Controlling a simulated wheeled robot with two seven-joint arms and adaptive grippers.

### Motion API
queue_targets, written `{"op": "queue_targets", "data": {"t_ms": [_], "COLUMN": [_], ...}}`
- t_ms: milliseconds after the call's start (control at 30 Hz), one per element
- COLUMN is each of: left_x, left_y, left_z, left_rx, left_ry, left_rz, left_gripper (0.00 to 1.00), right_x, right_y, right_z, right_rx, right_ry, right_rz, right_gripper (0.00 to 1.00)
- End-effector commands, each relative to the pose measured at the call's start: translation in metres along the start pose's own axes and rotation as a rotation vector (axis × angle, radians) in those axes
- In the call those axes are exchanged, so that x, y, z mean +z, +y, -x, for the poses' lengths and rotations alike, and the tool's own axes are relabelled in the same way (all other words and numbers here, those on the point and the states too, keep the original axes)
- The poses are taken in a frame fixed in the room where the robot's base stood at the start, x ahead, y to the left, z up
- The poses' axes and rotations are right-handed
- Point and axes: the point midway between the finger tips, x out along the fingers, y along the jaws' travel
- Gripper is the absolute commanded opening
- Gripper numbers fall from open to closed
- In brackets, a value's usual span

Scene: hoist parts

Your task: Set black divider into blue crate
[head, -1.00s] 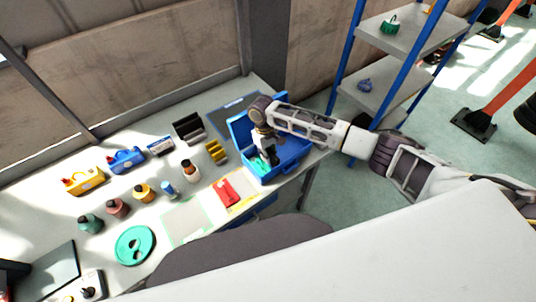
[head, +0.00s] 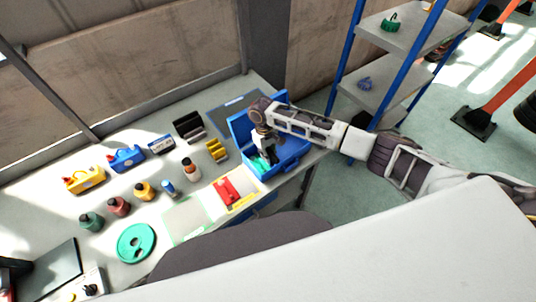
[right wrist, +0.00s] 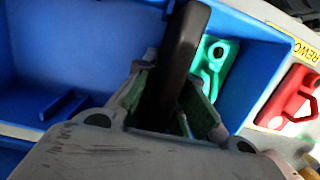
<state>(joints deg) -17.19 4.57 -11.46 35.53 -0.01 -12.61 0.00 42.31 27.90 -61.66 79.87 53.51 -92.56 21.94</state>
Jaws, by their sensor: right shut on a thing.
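The blue crate (head: 294,153) stands open at the right end of the table, and its walls also show in the right wrist view (right wrist: 62,48). My right gripper (head: 268,155) points down into the crate. It is shut on the black divider (right wrist: 182,48), which stands out between its fingers in the right wrist view. The divider's lower end is hidden by the gripper, so I cannot tell whether it touches the crate floor. A green part (right wrist: 214,68) lies in the crate beside the divider. My left gripper is not in view.
A red part (head: 229,191) lies on a yellow-edged mat just outside the crate. A yellow part (head: 217,150) and a black holder (head: 188,126) stand left of the crate. Several bottles and a green disc (head: 136,243) are further left. A blue-posted shelf (head: 384,72) stands behind.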

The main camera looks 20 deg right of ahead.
Motion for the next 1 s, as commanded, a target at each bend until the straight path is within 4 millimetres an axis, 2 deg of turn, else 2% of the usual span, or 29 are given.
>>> {"op": "queue_targets", "data": {"t_ms": [133,167,333,567,700,1000], "left_x": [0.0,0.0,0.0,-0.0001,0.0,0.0], "left_y": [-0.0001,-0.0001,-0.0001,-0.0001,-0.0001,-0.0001], "left_z": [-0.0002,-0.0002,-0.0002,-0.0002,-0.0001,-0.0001], "left_rx": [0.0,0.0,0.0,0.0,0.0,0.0], "left_ry": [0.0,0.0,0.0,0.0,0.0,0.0], "left_rz": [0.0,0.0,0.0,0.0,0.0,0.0], "left_gripper": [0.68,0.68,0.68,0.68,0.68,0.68], "right_x": [0.0,-0.0001,-0.0001,-0.0001,-0.0001,-0.0003], "right_y": [0.0001,0.0001,-0.0001,-0.0005,-0.0006,-0.0004], "right_z": [0.0001,0.0001,0.0003,0.0003,0.0004,0.0007], "right_rx": [0.0,0.0,0.0,-0.001,-0.001,-0.001], "right_ry": [0.0,0.0,0.0,0.0,0.001,0.001], "right_rz": [0.0,0.0,0.001,0.001,0.001,0.001], "right_gripper": [0.02,0.14,0.36,0.37,0.53,0.53]}}
